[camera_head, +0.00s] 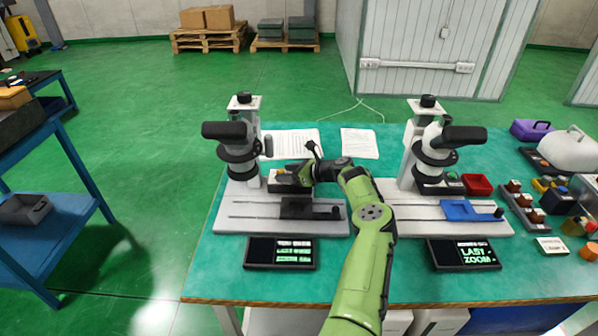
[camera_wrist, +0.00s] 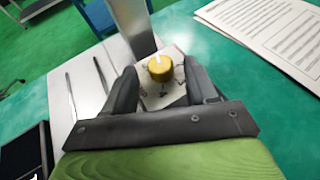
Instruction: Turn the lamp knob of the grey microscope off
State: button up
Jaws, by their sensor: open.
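The grey microscope (camera_head: 238,150) stands at the left of the bench, with its base plate (camera_head: 235,210) under it. Its lamp knob (camera_wrist: 160,67) is yellow with a pale pointer line and sits on a light box face (camera_wrist: 167,95) with small dark marks too blurred to read. A bit of yellow of the knob shows in the head view (camera_head: 282,172). My gripper (camera_wrist: 159,72) is open, with one dark finger on each side of the knob. A gap shows between knob and fingers; I cannot tell the depth.
A white microscope (camera_head: 434,150) with a blue stage plate (camera_head: 462,210) stands to the right. Dark display panels (camera_head: 280,253) lie at the front edge. Printed sheets (camera_head: 359,143) lie behind. Boxes and small parts crowd the right end.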

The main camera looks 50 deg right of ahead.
jog(key=p+v, duration=0.2)
jog(key=v, duration=1.3)
